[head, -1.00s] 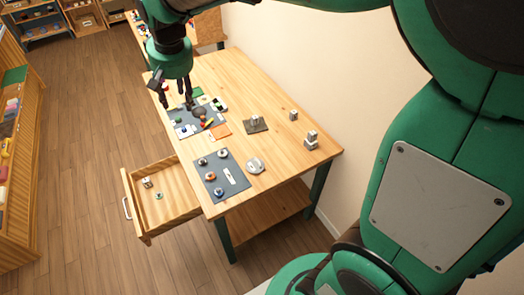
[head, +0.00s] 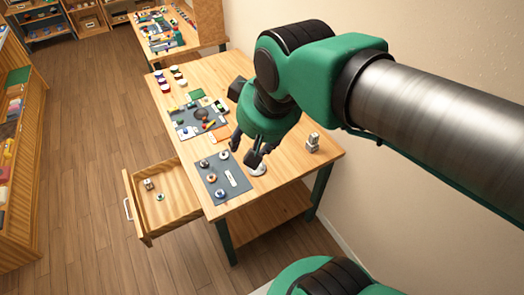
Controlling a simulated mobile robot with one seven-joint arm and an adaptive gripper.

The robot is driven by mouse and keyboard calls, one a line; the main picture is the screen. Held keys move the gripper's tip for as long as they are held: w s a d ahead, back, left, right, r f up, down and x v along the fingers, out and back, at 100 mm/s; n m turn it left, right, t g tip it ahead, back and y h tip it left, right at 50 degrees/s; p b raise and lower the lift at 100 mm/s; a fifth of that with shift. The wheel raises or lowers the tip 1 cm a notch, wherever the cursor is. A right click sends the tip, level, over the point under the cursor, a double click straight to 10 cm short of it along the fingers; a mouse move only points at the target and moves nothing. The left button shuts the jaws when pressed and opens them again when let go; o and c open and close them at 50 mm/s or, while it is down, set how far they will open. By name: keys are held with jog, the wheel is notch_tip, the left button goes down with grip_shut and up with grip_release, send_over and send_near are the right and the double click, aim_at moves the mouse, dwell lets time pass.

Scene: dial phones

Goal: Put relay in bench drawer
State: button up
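My gripper (head: 245,153) hangs over the right part of the workbench, just right of the grey mat. Its two dark fingers are spread apart, with nothing seen between them. A silver round part (head: 258,170) shows just below the fingertips; the height between them is hard to judge. I cannot tell for certain which part is the relay. A grey blocky part (head: 312,142) stands near the bench's right edge. The area with the brown pad and small metal block is hidden behind my gripper and arm. The bench drawer (head: 180,190) is pulled open on the left.
The drawer holds a small pale block (head: 149,184) and a small green-and-white part (head: 159,197). A grey mat (head: 213,184) carries several round parts and a white strip.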

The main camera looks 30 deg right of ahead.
jog(key=s, duration=0.1)
jog(key=s+f, duration=0.1)
jog(key=s, duration=0.2)
jog(key=shift+s+d+f, duration=0.1)
jog(key=shift+d+f, duration=0.2)
jog(key=shift+d, duration=0.1)
jog(key=shift+o, duration=0.3)
